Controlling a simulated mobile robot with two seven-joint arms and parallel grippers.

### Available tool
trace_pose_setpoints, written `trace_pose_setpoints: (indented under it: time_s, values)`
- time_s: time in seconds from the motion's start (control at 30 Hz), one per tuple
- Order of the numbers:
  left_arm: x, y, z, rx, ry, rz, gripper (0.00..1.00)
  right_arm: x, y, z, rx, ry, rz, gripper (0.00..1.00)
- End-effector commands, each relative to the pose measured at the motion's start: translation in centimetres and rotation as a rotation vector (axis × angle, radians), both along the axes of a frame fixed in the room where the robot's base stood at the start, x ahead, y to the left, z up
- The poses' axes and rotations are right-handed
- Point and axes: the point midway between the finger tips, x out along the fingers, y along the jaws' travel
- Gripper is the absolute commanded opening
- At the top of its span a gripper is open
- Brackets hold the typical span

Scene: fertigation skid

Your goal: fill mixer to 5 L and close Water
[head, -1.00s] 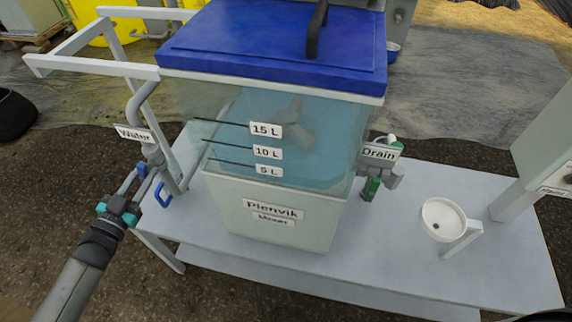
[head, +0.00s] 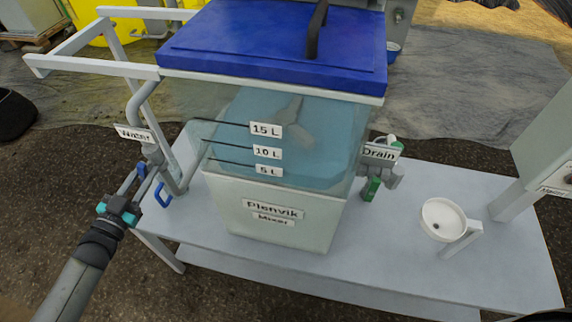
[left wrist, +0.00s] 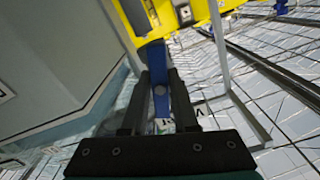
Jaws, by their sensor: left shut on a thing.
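The Plenvik mixer (head: 283,228) is a clear-walled tank with a blue lid (head: 270,48) and marks at 15 L (head: 266,131), 10 L (head: 267,152) and 5 L (head: 269,171). Bluish liquid (head: 315,172) stands inside; its exact front level is hard to read. The Water valve, under its label (head: 134,134), is on the pipe at the tank's left. My left gripper (head: 133,183) is shut on its blue handle (head: 143,169). In the left wrist view, the handle (left wrist: 158,75) stands between the fingers. My right gripper is not in view.
A Drain valve with a green handle (head: 371,189) is at the tank's right. A white cup on a bracket (head: 443,219) and a grey cabinet (head: 548,140) stand farther right. A white pipe frame (head: 85,63) rises at the left. The front tabletop (head: 375,262) is clear.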

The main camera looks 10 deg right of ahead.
Motion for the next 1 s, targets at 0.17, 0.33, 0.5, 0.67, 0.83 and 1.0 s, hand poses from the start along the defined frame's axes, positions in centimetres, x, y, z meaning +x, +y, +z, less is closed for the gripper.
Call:
trace_pose_setpoints:
  time_s: [0.17,0.33,0.5,0.67,0.83,1.0]
  values:
    - [0.1,0.0,0.1,-0.001,-0.003,0.0,0.0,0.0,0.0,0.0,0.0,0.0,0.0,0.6]
    - [0.1,0.0,0.1,-0.001,-0.003,0.0,0.0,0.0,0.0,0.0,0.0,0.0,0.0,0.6]
    - [0.1,0.0,0.1,0.003,-0.005,0.0,0.0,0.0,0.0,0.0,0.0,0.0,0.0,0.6]
    - [0.0,0.0,0.0,0.124,-0.056,0.0,0.0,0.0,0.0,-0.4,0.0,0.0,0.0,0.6]
    - [0.0,0.0,0.0,0.349,-0.149,0.001,0.0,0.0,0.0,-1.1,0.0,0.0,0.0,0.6]
    - [0.0,0.0,-0.1,0.575,-0.243,0.0,0.0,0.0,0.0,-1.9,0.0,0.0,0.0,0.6]
